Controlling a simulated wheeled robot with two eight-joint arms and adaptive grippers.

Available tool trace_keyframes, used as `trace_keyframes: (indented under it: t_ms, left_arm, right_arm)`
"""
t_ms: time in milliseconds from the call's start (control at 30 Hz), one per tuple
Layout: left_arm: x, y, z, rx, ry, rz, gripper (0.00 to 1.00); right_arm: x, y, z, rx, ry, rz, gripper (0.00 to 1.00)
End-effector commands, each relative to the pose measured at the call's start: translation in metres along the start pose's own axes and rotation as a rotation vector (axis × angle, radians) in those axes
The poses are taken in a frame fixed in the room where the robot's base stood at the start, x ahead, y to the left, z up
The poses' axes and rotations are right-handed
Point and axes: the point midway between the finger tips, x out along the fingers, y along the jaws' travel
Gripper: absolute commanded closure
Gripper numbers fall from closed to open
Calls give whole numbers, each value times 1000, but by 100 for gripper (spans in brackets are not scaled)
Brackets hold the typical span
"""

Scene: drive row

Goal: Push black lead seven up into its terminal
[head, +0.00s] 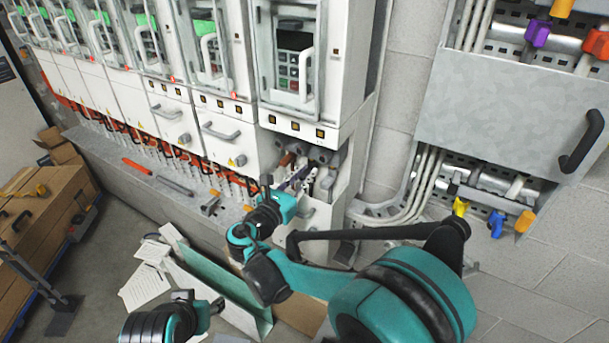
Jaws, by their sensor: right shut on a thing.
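My right arm reaches in from the right, and its right gripper (287,187) is at the open terminal bay below the rightmost drive cabinet. It is shut on a thin dark lead, mostly hidden by the gripper and wrist. I cannot read a lead number, and I cannot tell whether the lead's end is inside or just below a terminal. Pale cable ends (325,180) and a brown one (287,159) show beside the gripper in the bay. My left arm is low at the bottom left; its gripper (184,296) is small and its finger gap is unclear.
A row of drive cabinets (345,60) with orange-red cables below runs to the left. A grey ledge (110,150) holds several tools. A grey panel (490,110) with coloured plugs is at the right. Cardboard and papers (145,285) lie on the floor below.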

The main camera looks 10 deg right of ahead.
Motion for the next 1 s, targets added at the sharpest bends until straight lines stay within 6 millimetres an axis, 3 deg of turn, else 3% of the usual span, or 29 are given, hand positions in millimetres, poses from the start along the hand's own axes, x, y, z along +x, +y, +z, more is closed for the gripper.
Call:
trace_keyframes:
  t_ms: [267, 500, 533, 600, 1000]
  left_arm:
    - [-10, 0, -7, 0, 0, 0, 54]
    - [-9, 0, -6, 0, 0, 0, 54]
    - [-9, 0, -6, 0, 0, 0, 54]
    - [-9, 0, -6, 0, 0, 0, 54]
    - [-9, 0, -6, 0, 0, 0, 54]
  right_arm:
    - [0, 0, 26, 0, 0, 1, 100]
    - [0, 0, 25, 0, -1, 1, 100]
    - [0, 0, 25, 0, -1, 1, 76]
    - [0, 0, 25, 0, -1, 1, 60]
    - [-9, 1, 25, 0, 0, 3, 60]
